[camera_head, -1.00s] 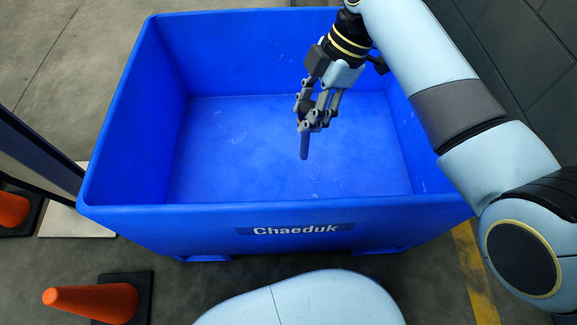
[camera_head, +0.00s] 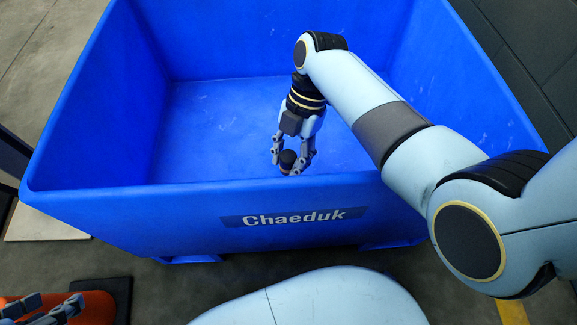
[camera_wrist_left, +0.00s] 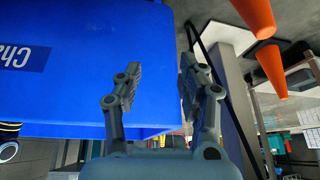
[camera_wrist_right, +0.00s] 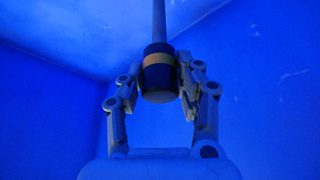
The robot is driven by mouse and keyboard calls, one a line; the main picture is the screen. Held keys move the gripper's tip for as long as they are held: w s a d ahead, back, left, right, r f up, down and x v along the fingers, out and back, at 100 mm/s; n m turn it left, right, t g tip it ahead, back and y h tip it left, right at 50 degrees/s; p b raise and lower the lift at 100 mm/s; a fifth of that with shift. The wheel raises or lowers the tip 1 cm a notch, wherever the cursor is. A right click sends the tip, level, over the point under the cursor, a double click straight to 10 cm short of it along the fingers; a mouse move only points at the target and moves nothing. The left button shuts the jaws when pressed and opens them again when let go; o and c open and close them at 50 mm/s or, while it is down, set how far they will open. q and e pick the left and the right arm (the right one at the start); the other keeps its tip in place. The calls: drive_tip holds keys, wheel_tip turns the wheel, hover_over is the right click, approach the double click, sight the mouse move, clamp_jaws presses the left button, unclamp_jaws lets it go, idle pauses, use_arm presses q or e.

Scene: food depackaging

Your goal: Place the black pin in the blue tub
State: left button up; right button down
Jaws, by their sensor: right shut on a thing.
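The blue tub (camera_head: 250,199) stands in front of me with "Chaeduk" on its front wall. My right gripper (camera_head: 289,163) is over the tub's inside, close to the front wall. In the right wrist view, the gripper (camera_wrist_right: 160,85) is shut on the pin's thick dark end with a yellowish band (camera_wrist_right: 159,75). The pin's thin shaft (camera_wrist_right: 159,22) points away from the wrist, and its far tip is out of that view. In the head view the held dark end (camera_head: 287,159) shows between the fingers. My left gripper (camera_wrist_left: 156,90) is open and empty, outside the tub at lower left (camera_head: 55,308).
An orange cone (camera_head: 20,305) stands at lower left, partly behind my left gripper. Orange cones (camera_wrist_left: 258,18) also show in the left wrist view. A dark wall (camera_head: 530,60) runs along the right. The tub floor (camera_head: 215,125) looks clear.

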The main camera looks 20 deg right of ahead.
wheel_tip(320, 180, down, 2)
drive_tip(key=shift+s+f+b, duration=0.1)
drive_tip(key=shift+b, duration=0.45)
drive_tip(key=shift+f+b, duration=0.45)
drive_tip(key=shift+f, duration=0.1)
use_arm(q)
drive_tip(key=f+t, duration=0.1)
drive_tip(key=w+f+t, duration=0.1)
drive_tip(key=f, duration=0.1)
drive_tip(key=shift+f+t, duration=0.3)
drive_tip(key=shift+t, duration=0.1)
use_arm(e)
drive_tip(key=c, duration=0.9)
unclamp_jaws()
drive_tip(key=shift+f, duration=0.1)
